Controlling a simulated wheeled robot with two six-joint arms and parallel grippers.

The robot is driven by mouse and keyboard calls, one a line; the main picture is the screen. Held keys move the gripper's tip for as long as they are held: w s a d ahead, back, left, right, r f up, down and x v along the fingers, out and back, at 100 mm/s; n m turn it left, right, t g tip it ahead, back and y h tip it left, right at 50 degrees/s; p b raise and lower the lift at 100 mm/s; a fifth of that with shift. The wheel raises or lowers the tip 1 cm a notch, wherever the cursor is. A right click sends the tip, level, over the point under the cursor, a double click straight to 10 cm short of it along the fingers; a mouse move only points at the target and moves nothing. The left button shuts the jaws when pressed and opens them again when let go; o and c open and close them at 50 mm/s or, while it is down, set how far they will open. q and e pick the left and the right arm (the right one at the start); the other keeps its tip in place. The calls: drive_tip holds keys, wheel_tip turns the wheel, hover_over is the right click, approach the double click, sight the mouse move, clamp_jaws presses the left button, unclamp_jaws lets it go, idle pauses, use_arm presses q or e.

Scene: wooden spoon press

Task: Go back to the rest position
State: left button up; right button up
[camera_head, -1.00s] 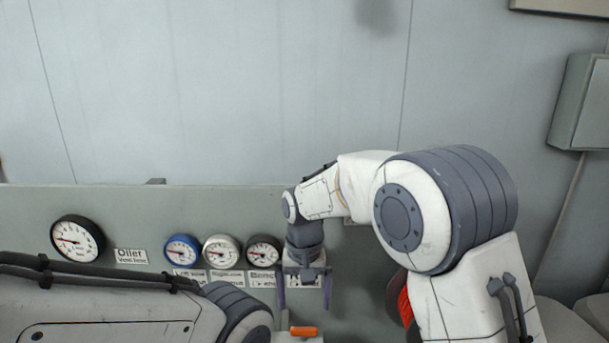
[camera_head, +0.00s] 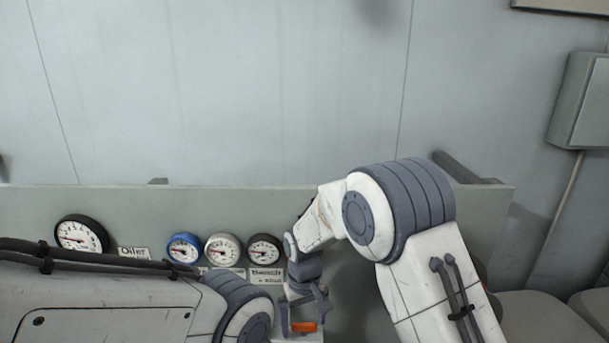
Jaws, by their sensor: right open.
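My right gripper (camera_head: 304,328) hangs pointing down in front of the grey panel, with its two fingers apart. An orange piece (camera_head: 304,326) on a pale block shows at the fingers, at the bottom edge of the view. I cannot tell whether the fingers touch it. My left arm (camera_head: 100,305) comes in from the lower left and its gripper is out of view.
The grey panel (camera_head: 130,205) carries a large black-rimmed gauge (camera_head: 82,233) and smaller blue (camera_head: 184,248), silver (camera_head: 222,250) and black (camera_head: 264,249) ones, with labels. A grey wall box (camera_head: 583,103) hangs at right. The wall above is clear.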

drive_tip(key=n, duration=0.6)
drive_tip(key=shift+n+p, duration=0.4)
drive_tip(key=n+p, duration=0.1)
drive_tip(key=n, duration=0.5)
drive_tip(key=shift+r+n, duration=0.2)
drive_tip(key=shift+n, duration=0.1)
drive_tip(key=shift+r+b, duration=0.4)
drive_tip(key=shift+r, duration=0.5)
